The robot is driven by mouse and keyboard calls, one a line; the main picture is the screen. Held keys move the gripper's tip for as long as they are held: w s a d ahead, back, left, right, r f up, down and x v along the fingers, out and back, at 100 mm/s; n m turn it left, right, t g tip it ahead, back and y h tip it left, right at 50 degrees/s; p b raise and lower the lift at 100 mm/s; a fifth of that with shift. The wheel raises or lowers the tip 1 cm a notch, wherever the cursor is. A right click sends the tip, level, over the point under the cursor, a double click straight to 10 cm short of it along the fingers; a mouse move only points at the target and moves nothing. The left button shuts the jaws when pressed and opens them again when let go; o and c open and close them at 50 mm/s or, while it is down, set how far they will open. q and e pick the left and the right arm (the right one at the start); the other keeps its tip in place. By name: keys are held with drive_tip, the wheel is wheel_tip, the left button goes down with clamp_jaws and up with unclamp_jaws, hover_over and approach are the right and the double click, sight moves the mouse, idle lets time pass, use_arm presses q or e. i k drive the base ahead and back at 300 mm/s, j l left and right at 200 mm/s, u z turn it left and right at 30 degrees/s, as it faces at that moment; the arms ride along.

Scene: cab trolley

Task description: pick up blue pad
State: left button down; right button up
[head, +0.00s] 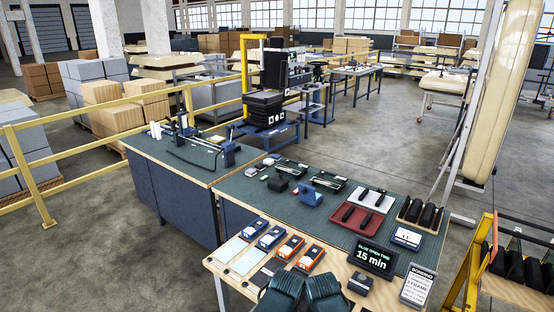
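Two blue hand-sized pads with white labels lie on the wooden front bench: one blue pad (254,229) to the left and one blue pad (272,238) just right of it. A blue angular block (310,198) sits further back on the green mat. Pale blue flat sheets (233,249) lie in front of the labelled pads. I cannot tell which of these the task means. Neither of my grippers can be made out in the head view, and nothing is seen being held.
Orange pads (290,248) lie right of the blue ones. Two dark green ribbed shapes (283,291) fill the bottom edge; what they are is unclear. A timer display (371,257) and a printed sign (418,287) stand to the right. A red tray (357,219) lies behind.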

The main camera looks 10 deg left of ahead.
sight(276, 157)
drive_tip(key=i+j+u, duration=0.4)
drive_tip(key=j, duration=0.25)
drive_tip(key=i+j+u, duration=0.4)
drive_tip(key=j, duration=0.15)
drive_tip(key=i+j+u, duration=0.7)
drive_tip(key=i+u, duration=0.15)
drive_tip(key=i+z, duration=0.25)
drive_tip(key=i, duration=0.2)
drive_tip(key=i+j+z, duration=0.25)
drive_tip(key=i, duration=0.2)
drive_tip(key=i+l+z, duration=0.1)
drive_tip(key=i+z, duration=0.15)
drive_tip(key=z, duration=0.15)
drive_tip(key=i+l+z, duration=0.1)
drive_tip(key=z, duration=0.25)
drive_tip(key=i+j+z, duration=0.1)
drive_tip(key=i+z, duration=0.3)
drive_tip(key=i+j+z, duration=0.1)
drive_tip(key=z, duration=0.3)
drive_tip(key=i+l+z, duration=0.1)
drive_tip(key=i+z, duration=0.5)
drive_tip(key=i, duration=0.6)
